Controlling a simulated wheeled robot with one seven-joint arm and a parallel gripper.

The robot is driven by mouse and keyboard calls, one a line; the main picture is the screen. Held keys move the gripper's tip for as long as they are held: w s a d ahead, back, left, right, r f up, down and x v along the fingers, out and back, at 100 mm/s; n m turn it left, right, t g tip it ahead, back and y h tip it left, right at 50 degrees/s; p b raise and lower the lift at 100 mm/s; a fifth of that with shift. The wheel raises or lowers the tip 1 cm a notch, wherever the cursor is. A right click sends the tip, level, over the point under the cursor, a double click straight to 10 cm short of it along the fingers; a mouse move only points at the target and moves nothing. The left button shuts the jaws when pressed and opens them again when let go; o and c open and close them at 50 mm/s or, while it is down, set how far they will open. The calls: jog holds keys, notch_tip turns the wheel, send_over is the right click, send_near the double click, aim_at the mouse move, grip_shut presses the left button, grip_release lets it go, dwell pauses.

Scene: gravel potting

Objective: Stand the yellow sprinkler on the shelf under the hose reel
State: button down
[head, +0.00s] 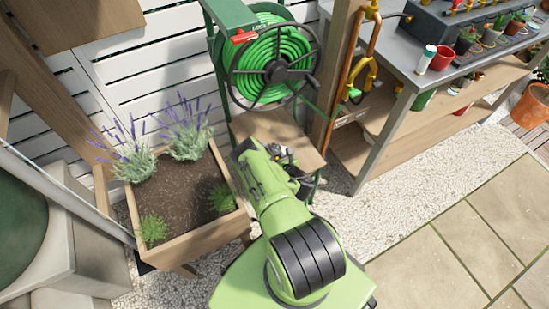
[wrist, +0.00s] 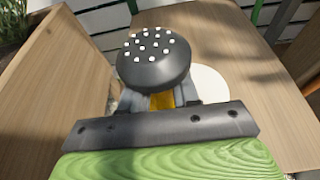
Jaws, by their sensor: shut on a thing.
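The hose reel (head: 275,62) holds coiled green hose on a green stand, with a wooden shelf (head: 272,128) below it. My gripper (head: 282,160) is over the shelf's front part in the head view, and my arm hides part of the shelf. In the wrist view my gripper (wrist: 160,100) is shut on the yellow sprinkler (wrist: 153,62). Its round dark head with white dots faces the camera, and a yellow part shows between the fingers. The shelf (wrist: 228,45) lies beyond it, with a pale disc (wrist: 212,84) partly hidden behind the sprinkler. I cannot tell whether the sprinkler touches the shelf.
A wooden planter (head: 190,238) with lavender stands left of the shelf; its wall (wrist: 65,75) is close in the wrist view. A wooden post (head: 335,75) with a copper pipe stands to the right. A potting bench (head: 405,75) with pots is beyond it.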

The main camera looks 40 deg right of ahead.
jog(key=c, duration=0.8)
grip_release()
jog(key=shift+f, duration=0.1)
jog(key=shift+s+r+p, duration=0.3)
jog(key=shift+p, duration=0.05)
jog(key=p+v, duration=0.7)
jog(key=v, duration=0.4)
jog(key=shift+s+a+p, duration=0.15)
jog(key=shift+p, duration=0.2)
